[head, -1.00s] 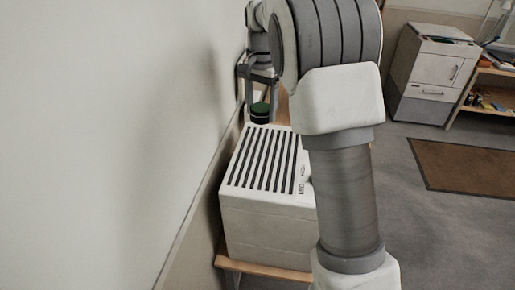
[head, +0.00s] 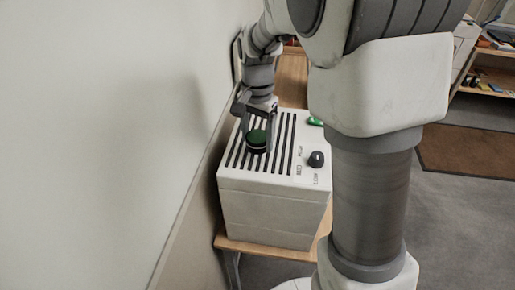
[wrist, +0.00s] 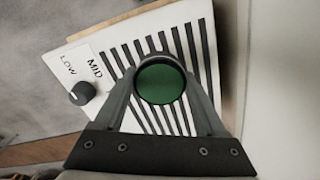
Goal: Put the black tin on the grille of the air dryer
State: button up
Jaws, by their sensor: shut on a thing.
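The black tin (head: 257,146) has a dark side and a green top. My gripper (head: 257,127) is shut on it, with one finger on each side. In the wrist view the tin (wrist: 160,84) shows as a green disc with a dark rim between the fingers. The air dryer (head: 265,210) is a white box with a slatted grille (head: 287,138) on top. The tin is over the grille's slats, near their middle. I cannot tell whether it touches them or hangs just above.
A dark knob (head: 316,159) and a green part (head: 315,121) sit on the dryer's top, right of the grille. The dryer stands on a wooden bench (head: 262,250) close to the wall (head: 110,140) on the left. A brown mat (head: 470,155) and shelf lie to the right.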

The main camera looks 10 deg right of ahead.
aim_at(258, 160)
jog(key=shift+s+f, duration=0.15)
jog(key=shift+f, duration=1.95)
jog(key=shift+f, duration=0.2)
jog(key=o, duration=1.4)
